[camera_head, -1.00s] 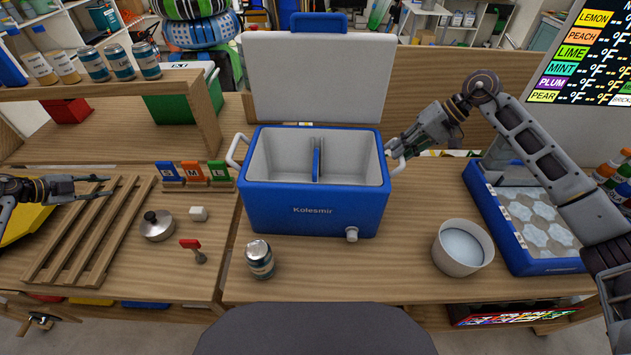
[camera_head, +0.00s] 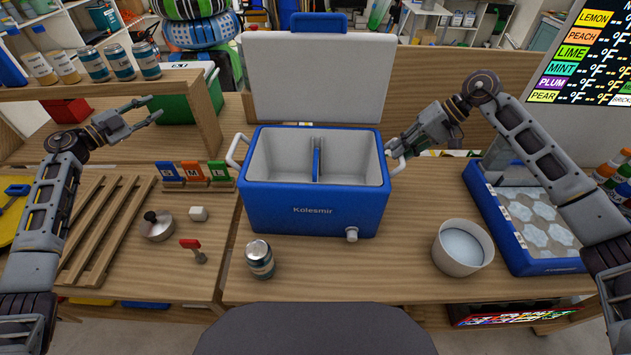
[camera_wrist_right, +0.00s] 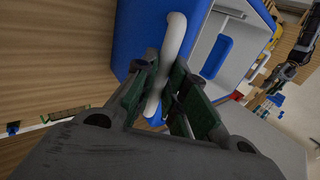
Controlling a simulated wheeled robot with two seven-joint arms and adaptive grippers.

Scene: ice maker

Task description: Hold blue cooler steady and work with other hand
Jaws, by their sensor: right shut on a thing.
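The blue cooler (camera_head: 312,208) marked Kolesmir stands in the middle of the table with its white lid (camera_head: 318,80) raised. A divider (camera_head: 317,160) stands inside its white interior. My right gripper (camera_head: 397,153) is shut on the cooler's right white handle; in the right wrist view the fingers (camera_wrist_right: 165,95) close around the handle (camera_wrist_right: 173,45). My left gripper (camera_head: 153,110) is open and empty, raised at the left, in front of the wooden shelf and apart from the cooler.
A can (camera_head: 259,260) and a white bowl (camera_head: 463,247) stand in front of the cooler. A blue ice tray (camera_head: 540,225) is at the right. A wooden rack (camera_head: 105,225), a pot (camera_head: 157,226) and a red-handled tool (camera_head: 192,248) lie at the left.

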